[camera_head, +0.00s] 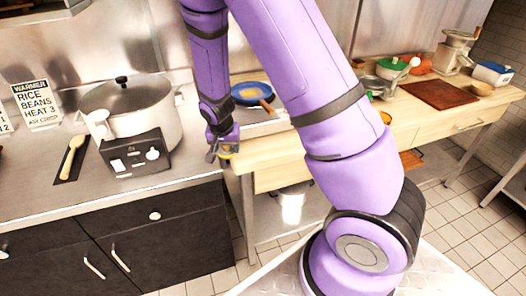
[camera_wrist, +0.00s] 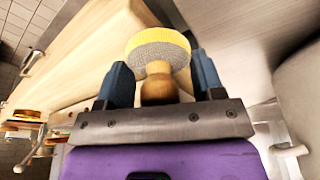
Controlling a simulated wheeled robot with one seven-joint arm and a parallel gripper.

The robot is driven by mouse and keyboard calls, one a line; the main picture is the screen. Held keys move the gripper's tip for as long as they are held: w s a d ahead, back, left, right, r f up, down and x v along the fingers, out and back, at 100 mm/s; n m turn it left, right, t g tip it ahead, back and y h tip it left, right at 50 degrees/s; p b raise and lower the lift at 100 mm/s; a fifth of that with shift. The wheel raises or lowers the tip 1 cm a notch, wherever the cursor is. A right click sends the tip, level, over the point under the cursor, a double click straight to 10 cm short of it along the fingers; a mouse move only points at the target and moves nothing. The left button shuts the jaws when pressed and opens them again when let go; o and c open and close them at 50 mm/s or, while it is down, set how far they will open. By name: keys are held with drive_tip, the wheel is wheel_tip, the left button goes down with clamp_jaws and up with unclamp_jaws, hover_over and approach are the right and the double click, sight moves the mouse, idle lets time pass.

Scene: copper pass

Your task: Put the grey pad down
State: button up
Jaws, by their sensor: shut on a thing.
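The grey pad (camera_wrist: 158,50) is a round disc with a grey mesh face, a yellow band and a wooden knob. My gripper (camera_wrist: 160,82) is shut on the pad, with the knob between its two blue fingers. In the head view my gripper (camera_head: 223,151) hangs by the right end of the steel counter (camera_head: 200,166), close to the corner of the wooden table. Only a small yellowish bit of the pad (camera_head: 226,155) shows there. I cannot tell whether the pad touches any surface.
A blue pan (camera_head: 252,93) lies behind on the right. The wooden table (camera_head: 275,166) holds a brown board (camera_head: 436,94) farther right.

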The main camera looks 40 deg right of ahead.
drive_tip(key=s+d+r+m+g+h, duration=0.1)
drive_tip(key=s+d+m+g, duration=0.15)
drive_tip(key=s+m, duration=1)
hover_over(266, 150)
drive_tip(key=shift+a+f+g, duration=0.25)
drive_tip(key=shift+a+f, duration=0.2)
drive_tip(key=shift+f, duration=2)
drive_tip(key=o, duration=1.1)
drive_tip(key=shift+o, duration=0.2)
